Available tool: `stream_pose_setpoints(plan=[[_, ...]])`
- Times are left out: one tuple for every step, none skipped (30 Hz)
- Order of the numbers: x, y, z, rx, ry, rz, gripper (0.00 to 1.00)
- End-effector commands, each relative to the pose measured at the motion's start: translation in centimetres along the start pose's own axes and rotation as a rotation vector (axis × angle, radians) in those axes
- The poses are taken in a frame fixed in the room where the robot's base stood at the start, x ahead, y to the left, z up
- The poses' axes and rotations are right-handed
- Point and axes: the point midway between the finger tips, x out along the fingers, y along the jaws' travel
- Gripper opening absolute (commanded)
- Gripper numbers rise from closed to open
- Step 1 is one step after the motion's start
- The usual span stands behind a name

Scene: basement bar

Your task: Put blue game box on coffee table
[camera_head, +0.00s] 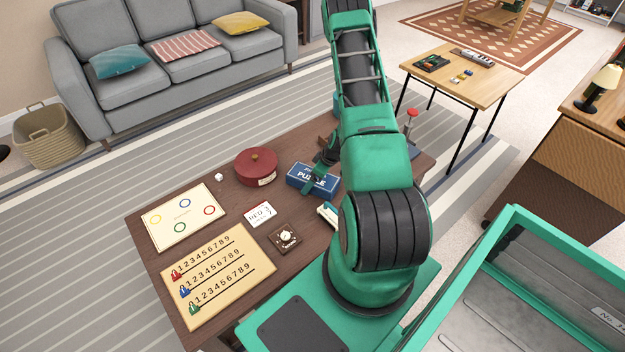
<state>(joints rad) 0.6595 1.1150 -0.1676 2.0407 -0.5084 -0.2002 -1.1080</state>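The blue game box (300,176), lettered "PUZZLE", is at the far part of the dark brown table (222,233), right of a round red box. My gripper (321,176) is at the box, with a green finger across its lettered side. My arm hides much of the gripper, so I cannot tell whether it is shut on the box or whether the box is lifted. A light wood table (487,88) with thin black legs stands at the upper right. I cannot tell which table is called the coffee table.
The brown table holds the round red box (256,167), a ring board (184,217), a number board (218,277), a white card (261,214) and a small clock-like item (285,238). The light wood table has a dark tray (432,63) and small items; its front is clear.

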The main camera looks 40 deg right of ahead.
Motion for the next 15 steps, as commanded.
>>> stream_pose_setpoints(plan=[[0.0,0.0,0.0,0.000,0.000,0.000,0.90],[0.0,0.0,0.0,0.000,0.000,0.000,0.90],[0.0,0.0,0.0,0.000,0.000,0.000,0.90],[0.0,0.0,0.0,0.000,0.000,0.000,0.90],[0.0,0.0,0.0,0.000,0.000,0.000,0.90],[-0.1,0.0,0.0,0.000,0.000,0.000,0.90],[-0.2,0.0,-0.1,0.000,0.000,0.000,0.90],[-0.3,0.0,-0.1,0.000,0.000,0.001,0.90],[-0.6,0.1,-0.1,0.001,0.000,0.001,0.90],[-0.9,0.1,-0.1,0.001,0.000,0.001,0.90],[-1.2,0.1,-0.1,0.001,0.000,0.002,0.90],[-1.8,0.1,-0.1,0.001,0.000,0.002,0.90],[-2.3,0.1,-0.1,0.002,0.000,0.002,0.90],[-2.8,0.1,-0.1,0.002,0.000,0.002,0.90],[-3.5,0.1,-0.1,0.002,0.000,0.002,0.90]])
